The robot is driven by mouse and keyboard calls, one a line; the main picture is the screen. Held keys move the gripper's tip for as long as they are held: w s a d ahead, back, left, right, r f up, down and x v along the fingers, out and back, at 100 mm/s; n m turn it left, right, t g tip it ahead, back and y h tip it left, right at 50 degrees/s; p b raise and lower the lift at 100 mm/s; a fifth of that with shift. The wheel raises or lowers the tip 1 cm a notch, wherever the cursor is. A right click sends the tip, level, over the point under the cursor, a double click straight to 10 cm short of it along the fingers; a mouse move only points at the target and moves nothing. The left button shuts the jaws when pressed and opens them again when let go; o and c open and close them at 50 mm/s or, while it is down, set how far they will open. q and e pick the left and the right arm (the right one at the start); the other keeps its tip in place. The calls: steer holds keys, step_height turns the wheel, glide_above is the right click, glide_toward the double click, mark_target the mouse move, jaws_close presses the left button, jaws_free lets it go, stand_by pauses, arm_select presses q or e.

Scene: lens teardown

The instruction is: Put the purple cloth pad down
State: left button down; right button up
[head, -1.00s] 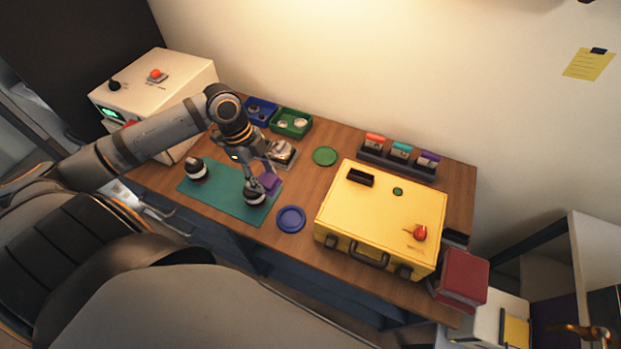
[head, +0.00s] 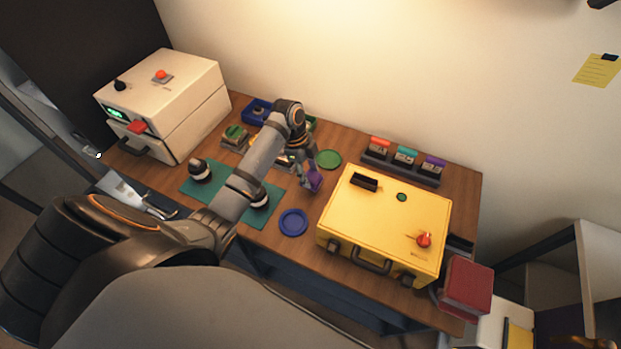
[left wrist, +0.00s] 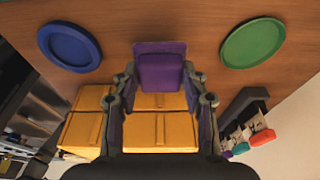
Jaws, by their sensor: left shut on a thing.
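The purple cloth pad (head: 315,180) is held between the fingers of my left gripper (head: 310,174), over the wooden table between the green and blue discs, left of the yellow case. In the left wrist view the pad (left wrist: 160,72) shows between the two fingertips of the left gripper (left wrist: 161,80), with wood beyond it. I cannot tell whether the pad touches the table. My right gripper is not in view.
A green disc (head: 329,160) and a blue disc (head: 293,223) lie on the table. The yellow case (head: 375,222) stands to the right, with a rack (head: 402,168) of coloured blocks behind it. The teal mat (head: 233,205) with dark round parts lies left, partly behind my arm.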

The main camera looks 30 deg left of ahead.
mark_target(308, 174)
arm_select(q)
steer(key=shift+w+d+f, duration=0.15)
steer(key=shift+f, duration=0.2)
step_height(308, 174, down, 2)
steer(key=shift+f+p, duration=0.25)
steer(key=shift+p, duration=0.45)
steer(key=shift+f, duration=0.25)
steer(key=c, duration=0.7)
jaws_free()
steer(key=shift+f, duration=0.1)
steer(key=b+v, duration=0.2)
steer(key=v, duration=1)
steer(key=shift+r+b, duration=0.2)
steer(key=shift+b, duration=0.1)
